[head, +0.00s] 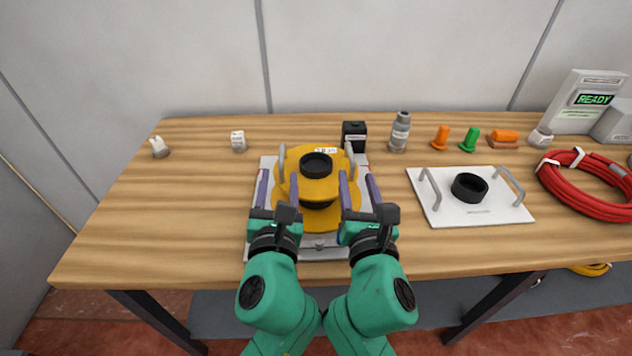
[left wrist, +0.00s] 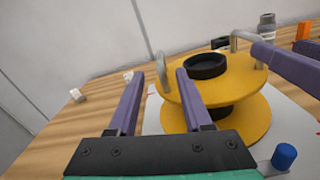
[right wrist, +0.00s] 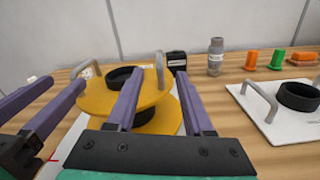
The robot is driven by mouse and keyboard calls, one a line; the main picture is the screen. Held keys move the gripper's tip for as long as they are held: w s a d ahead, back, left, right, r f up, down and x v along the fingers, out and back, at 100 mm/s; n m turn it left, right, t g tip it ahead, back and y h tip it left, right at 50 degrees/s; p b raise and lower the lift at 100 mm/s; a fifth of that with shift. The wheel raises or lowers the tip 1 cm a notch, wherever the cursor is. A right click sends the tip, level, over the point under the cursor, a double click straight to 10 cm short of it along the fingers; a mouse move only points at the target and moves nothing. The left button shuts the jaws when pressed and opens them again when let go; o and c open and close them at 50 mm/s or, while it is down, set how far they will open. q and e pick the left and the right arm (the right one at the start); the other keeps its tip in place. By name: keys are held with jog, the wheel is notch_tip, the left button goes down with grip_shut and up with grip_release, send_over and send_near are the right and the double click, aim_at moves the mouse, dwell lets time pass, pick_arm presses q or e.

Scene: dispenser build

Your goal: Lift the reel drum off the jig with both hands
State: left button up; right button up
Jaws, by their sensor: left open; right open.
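The yellow reel drum (head: 318,188) stands on a light grey jig plate (head: 320,247) at the middle of the table. It has two flanges, a black hub ring on top and a grey upright handle on each side. My left gripper (head: 278,185) is open at the drum's left side, its purple fingers pointing toward the left handle (left wrist: 162,72). My right gripper (head: 358,188) is open at the drum's right side, pointing toward the right handle (right wrist: 159,70). Neither gripper holds anything. Contact between fingers and drum cannot be told.
A white plate with two handles and a black ring (head: 432,212) lies to the right. A red hose coil (head: 590,207) is at the far right. A black box (head: 354,135), grey bottle (head: 400,132) and orange and green parts stand behind. The table's left side is mostly clear.

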aim_at(282, 146)
pick_arm(q)
jog(key=w, duration=0.9)
jog(key=shift+a, duration=0.3)
pick_arm(e)
jog(key=w, duration=0.9)
jog(key=shift+a, duration=0.3)
pick_arm(q)
jog(key=shift+s, duration=0.1)
pick_arm(e)
jog(key=shift+s, duration=0.1)
pick_arm(q)
grip_shut()
pick_arm(e)
grip_shut()
jog(key=shift+d+f, duration=0.1)
